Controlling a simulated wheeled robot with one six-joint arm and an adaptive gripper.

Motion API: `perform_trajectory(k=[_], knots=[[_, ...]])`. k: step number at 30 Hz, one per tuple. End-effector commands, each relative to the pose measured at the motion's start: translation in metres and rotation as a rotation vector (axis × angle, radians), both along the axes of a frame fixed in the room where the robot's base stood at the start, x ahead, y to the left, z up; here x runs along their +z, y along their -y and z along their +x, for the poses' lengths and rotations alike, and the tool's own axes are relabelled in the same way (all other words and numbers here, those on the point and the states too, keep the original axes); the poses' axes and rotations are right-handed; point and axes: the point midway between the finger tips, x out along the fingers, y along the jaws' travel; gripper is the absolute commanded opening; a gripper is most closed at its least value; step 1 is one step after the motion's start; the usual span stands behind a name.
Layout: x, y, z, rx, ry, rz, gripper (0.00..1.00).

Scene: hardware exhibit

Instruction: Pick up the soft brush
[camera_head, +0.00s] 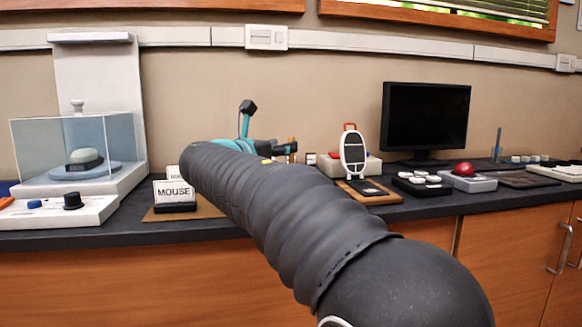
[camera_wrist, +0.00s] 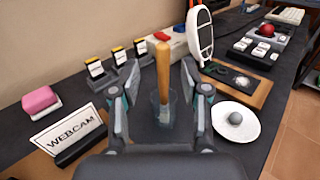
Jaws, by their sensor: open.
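A wooden handle, which looks like the soft brush (camera_wrist: 162,72), stands nearly upright in a clear cup (camera_wrist: 154,109) in the wrist view. Its lower end is inside the cup, and I cannot make out the bristles. My gripper (camera_wrist: 160,68) is open, with one finger on each side of the handle and gaps on both sides. In the head view my arm hides most of the gripper and the cup.
A WEBCAM sign (camera_wrist: 68,136) and a pink block (camera_wrist: 40,100) are left of the gripper. Several small cards stand behind. A white device (camera_wrist: 200,35) stands behind right, and a white plate (camera_wrist: 236,122) with a grey ball lies right. In the head view a monitor (camera_head: 426,116) stands farther right.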

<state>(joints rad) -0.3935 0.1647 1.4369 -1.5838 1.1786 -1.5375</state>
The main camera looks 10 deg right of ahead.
Motion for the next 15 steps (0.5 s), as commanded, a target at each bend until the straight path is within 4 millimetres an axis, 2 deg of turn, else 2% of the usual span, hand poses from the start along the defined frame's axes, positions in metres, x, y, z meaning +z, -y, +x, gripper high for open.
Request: perform_trajectory(k=[9, 15], knots=[[0.002, 0.032, 0.027, -0.002, 0.0, 0.0, 0.46], [0.003, 0.034, 0.029, 0.0, 0.0, 0.0, 0.46]])
